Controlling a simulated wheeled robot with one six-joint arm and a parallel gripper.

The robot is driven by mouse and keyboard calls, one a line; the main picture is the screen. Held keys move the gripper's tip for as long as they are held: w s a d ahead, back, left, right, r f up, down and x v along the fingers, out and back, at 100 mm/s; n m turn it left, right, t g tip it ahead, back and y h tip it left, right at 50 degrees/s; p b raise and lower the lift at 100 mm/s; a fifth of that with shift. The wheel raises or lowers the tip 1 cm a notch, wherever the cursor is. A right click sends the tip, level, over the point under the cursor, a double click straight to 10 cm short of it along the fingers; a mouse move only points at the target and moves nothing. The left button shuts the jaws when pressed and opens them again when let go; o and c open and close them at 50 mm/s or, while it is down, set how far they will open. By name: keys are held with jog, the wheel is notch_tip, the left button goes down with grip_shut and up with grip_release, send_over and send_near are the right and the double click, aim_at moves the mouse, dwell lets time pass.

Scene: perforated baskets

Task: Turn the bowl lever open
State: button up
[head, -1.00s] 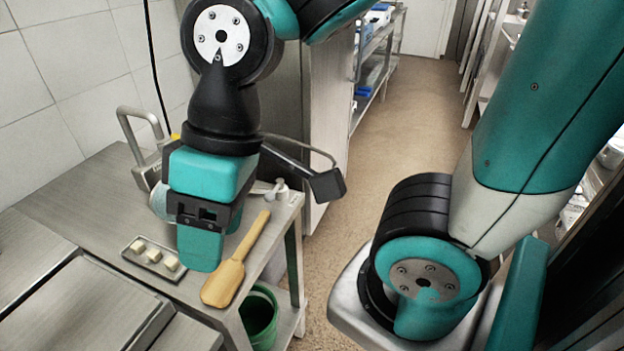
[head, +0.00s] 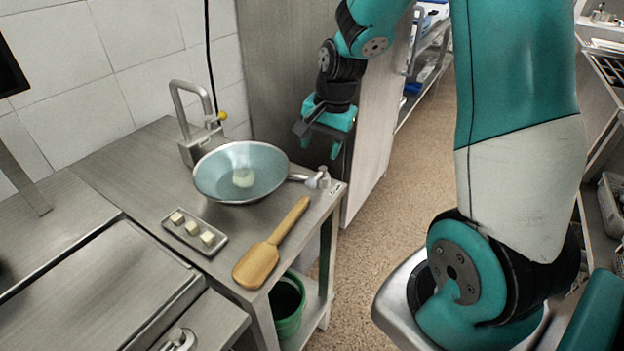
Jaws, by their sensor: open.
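A short metal arm runs from the bowl's right rim to a small metal lever fitting (head: 322,179) near the counter's right edge. Its exact position is too small to tell. My gripper (head: 318,141) is open and empty, pointing down, above and behind the fitting. It is apart from the bowl and the fitting.
A grey metal frame (head: 186,122) with a yellow knob (head: 222,115) stands behind the bowl. A small tray (head: 180,233) with pale cubes and a wooden paddle (head: 258,264) lie in front. A green bucket (head: 290,318) is below. Open floor (head: 390,190) lies to the right.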

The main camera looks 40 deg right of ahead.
aim_at(312, 179)
jog(key=f, duration=0.3)
jog(key=w+f, duration=0.1)
jog(key=f, duration=0.3)
jog(key=a+f, duration=0.1)
jog(key=f, duration=0.2)
jog(key=shift+w+a+f, duration=0.1)
jog(key=shift+w+f, duration=0.15)
jog(key=shift+w, duration=0.15)
grip_shut()
